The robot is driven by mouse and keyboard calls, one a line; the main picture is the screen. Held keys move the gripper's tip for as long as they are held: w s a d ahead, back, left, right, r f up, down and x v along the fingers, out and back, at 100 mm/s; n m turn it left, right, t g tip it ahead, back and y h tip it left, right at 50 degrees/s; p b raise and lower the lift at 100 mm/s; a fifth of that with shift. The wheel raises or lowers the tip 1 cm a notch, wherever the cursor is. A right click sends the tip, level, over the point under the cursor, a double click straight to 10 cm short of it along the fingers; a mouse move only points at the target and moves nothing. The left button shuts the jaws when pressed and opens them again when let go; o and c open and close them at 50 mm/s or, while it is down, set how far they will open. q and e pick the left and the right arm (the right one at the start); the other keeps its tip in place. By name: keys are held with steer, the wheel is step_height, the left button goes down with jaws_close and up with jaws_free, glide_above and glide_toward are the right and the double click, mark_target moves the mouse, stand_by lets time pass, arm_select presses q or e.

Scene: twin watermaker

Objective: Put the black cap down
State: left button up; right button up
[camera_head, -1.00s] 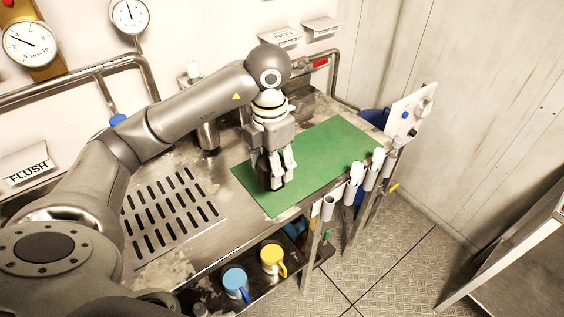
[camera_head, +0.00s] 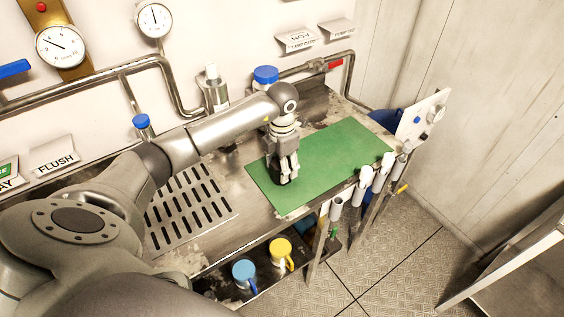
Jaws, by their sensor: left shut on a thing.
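My left gripper (camera_head: 284,174) points down over the left part of the green mat (camera_head: 335,157). It is shut on the black cap (camera_head: 282,180), which shows only as a dark patch between and below the fingers. The fingers hide most of the cap. The cap is at or very near the mat; I cannot tell whether it touches. My right gripper is not in the view.
A slotted drain plate (camera_head: 187,212) lies left of the mat. A blue-lidded container (camera_head: 265,77) and a steel bottle (camera_head: 213,88) stand behind my arm. White tube holders (camera_head: 365,178) line the front edge. Blue (camera_head: 244,271) and yellow (camera_head: 281,251) mugs sit below. The mat's right side is clear.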

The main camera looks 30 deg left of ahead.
arm_select(q)
steer(key=shift+f, duration=0.15)
steer(key=shift+f, duration=0.1)
steer(key=shift+f, duration=0.15)
steer(key=o, duration=1)
steer(key=shift+c, duration=0.2)
